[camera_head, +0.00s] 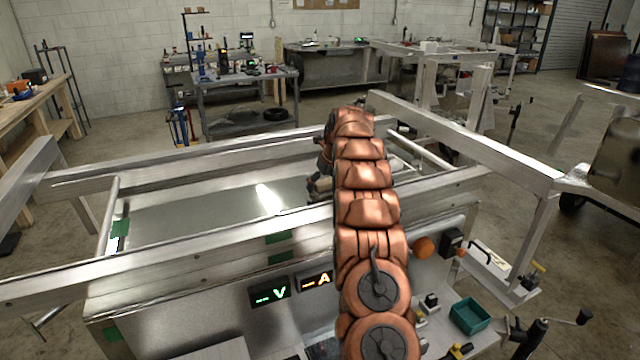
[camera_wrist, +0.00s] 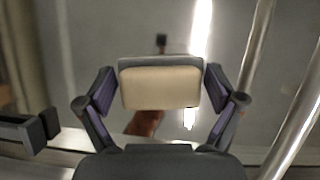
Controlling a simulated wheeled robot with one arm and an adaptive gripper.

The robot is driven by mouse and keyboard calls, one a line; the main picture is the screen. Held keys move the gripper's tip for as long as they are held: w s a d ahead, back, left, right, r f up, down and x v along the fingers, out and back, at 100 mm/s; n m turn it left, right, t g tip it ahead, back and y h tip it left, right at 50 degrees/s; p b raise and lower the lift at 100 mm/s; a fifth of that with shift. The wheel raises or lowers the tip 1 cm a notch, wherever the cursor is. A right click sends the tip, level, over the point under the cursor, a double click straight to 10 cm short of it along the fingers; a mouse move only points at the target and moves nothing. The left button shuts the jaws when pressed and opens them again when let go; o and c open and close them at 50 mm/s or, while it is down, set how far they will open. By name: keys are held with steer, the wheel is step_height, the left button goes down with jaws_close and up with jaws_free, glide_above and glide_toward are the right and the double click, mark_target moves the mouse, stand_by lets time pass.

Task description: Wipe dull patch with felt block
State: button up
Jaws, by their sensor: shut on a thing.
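My gripper (camera_wrist: 160,92) is shut on the felt block (camera_wrist: 160,87), a cream block with a grey backing, held between two purple-padded fingers. The block is over a grey reflective metal sheet (camera_wrist: 90,35); I cannot tell whether it touches. In the head view the sheet (camera_head: 190,215) lies inside the aluminium frame, and my copper arm reaches over the front rail, hiding most of the gripper. No dull patch can be clearly made out; it may be under the block or lost in the reflections.
Aluminium rails (camera_head: 200,250) border the sheet, and round bars (camera_wrist: 256,60) run along its right in the wrist view. Below are a panel with V and A displays (camera_head: 270,291), an orange knob (camera_head: 424,247) and a green tray (camera_head: 470,315). Workbenches stand behind.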

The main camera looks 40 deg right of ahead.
steer(key=shift+s+d+p, duration=0.2)
steer(key=shift+s+d, duration=0.05)
steer(key=shift+d, duration=0.7)
steer(key=shift+s+d+p, duration=0.2)
steer(key=shift+s+d, duration=0.05)
steer(key=shift+d, duration=0.65)
steer(key=shift+a, duration=0.1)
